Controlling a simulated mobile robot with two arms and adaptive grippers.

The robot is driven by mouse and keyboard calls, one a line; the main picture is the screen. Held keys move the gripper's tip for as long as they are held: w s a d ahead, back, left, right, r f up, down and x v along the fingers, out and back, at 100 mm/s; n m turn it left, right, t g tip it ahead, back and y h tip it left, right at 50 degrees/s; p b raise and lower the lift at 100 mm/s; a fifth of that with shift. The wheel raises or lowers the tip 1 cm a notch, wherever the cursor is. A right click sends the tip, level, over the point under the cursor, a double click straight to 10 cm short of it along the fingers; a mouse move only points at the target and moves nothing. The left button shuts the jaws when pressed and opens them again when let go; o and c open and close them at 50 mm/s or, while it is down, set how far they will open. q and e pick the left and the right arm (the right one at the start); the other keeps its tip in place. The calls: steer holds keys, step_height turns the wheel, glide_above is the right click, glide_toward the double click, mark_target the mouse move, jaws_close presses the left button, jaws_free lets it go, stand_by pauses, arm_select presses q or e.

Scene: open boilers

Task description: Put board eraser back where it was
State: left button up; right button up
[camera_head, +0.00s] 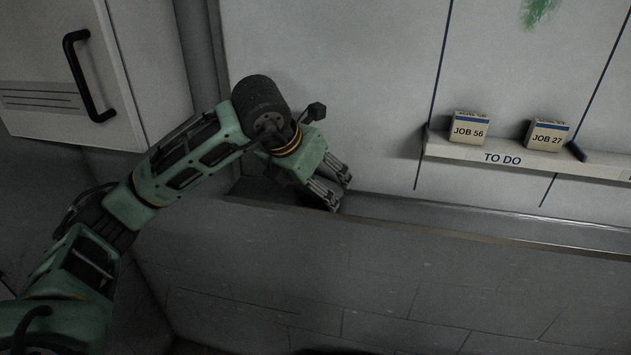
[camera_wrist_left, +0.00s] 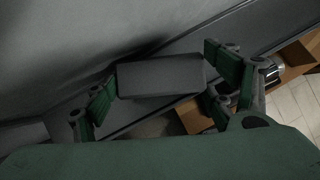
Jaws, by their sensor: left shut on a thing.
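The board eraser (camera_wrist_left: 160,76) is a plain grey block in the left wrist view. It sits between the green-padded fingers of my left gripper (camera_head: 335,182), which is shut on it. In the head view the gripper points down and right, low in front of the white board (camera_head: 380,80), above the far edge of a grey surface. I cannot make out the eraser in the head view. My right gripper is not in view.
A narrow ledge (camera_head: 500,157) marked "TO DO" runs along the board at right. It bears a JOB 56 box (camera_head: 468,128), a JOB 27 box (camera_head: 546,136) and a small dark item (camera_head: 577,151). A white cabinet (camera_head: 50,50) with a black handle stands at left.

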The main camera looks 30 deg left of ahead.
arm_select(q)
steer(key=shift+f, duration=0.25)
steer(key=o, duration=1)
steer(key=shift+r, duration=0.1)
steer(key=shift+r+p, duration=0.35)
steer(key=shift+s+r+b, duration=0.2)
steer(key=shift+r+b, duration=0.1)
steer(key=shift+b, duration=0.05)
steer(key=d+b+v, duration=0.1)
steer(key=v, duration=1)
steer(key=shift+a, duration=0.5)
